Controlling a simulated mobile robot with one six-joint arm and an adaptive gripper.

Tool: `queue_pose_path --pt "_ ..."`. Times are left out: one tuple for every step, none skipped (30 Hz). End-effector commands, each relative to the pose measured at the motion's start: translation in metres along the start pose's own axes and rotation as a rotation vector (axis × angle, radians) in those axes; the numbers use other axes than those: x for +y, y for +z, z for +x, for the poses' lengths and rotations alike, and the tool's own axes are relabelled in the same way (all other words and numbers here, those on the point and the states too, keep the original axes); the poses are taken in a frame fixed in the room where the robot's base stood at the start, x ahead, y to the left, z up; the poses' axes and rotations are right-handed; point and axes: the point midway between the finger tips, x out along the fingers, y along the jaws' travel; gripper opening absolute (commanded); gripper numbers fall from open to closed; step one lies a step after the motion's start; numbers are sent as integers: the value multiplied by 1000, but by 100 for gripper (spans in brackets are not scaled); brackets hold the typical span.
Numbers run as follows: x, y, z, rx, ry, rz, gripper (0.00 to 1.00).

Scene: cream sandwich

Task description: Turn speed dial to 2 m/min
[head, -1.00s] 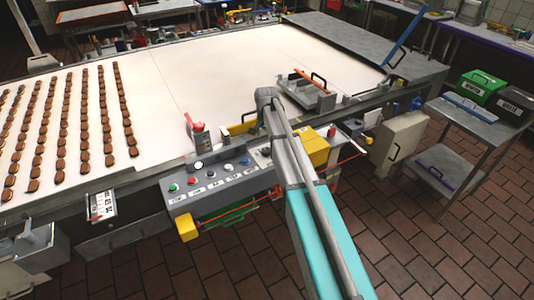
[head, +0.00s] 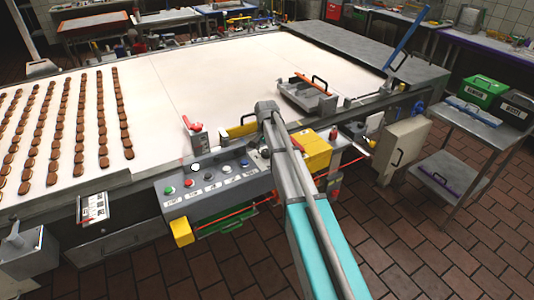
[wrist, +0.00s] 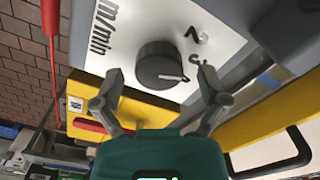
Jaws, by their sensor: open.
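The speed dial (wrist: 156,64) is a dark round knob on a white plate in the wrist view. My gripper (wrist: 159,82) is open, with one finger on each side of the knob. Whether either finger touches it I cannot tell. In the head view my arm hides the dial and the gripper.
The grey control panel (head: 201,183) with coloured buttons stands left of my arm. A yellow box (head: 313,153) is just right of it. The white conveyor belt (head: 214,85) carries rows of biscuits (head: 100,120). A metal cart (head: 467,128) stands right, with open tiled floor between.

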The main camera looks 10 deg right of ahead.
Motion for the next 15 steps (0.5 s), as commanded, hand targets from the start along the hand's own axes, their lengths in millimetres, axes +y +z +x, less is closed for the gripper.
queue_pose_path --pt "0 0 0 0 0 0 93" --pt "0 0 0 0 0 0 93" --pt "0 0 0 0 0 0 93" --pt "0 0 0 0 0 0 93" --pt "0 0 0 0 0 0 93" --pt "0 0 0 0 0 0 93" --pt "0 0 0 0 0 0 93" --pt "0 0 0 0 0 0 93" --pt "0 0 0 0 0 0 89" --pt "0 0 0 0 0 0 84" --pt "0 0 0 0 0 0 78" --pt "0 0 0 0 0 0 71" --pt "0 0 0 0 0 0 65" --pt "0 0 0 0 0 0 60" --pt "0 0 0 0 0 0 52"
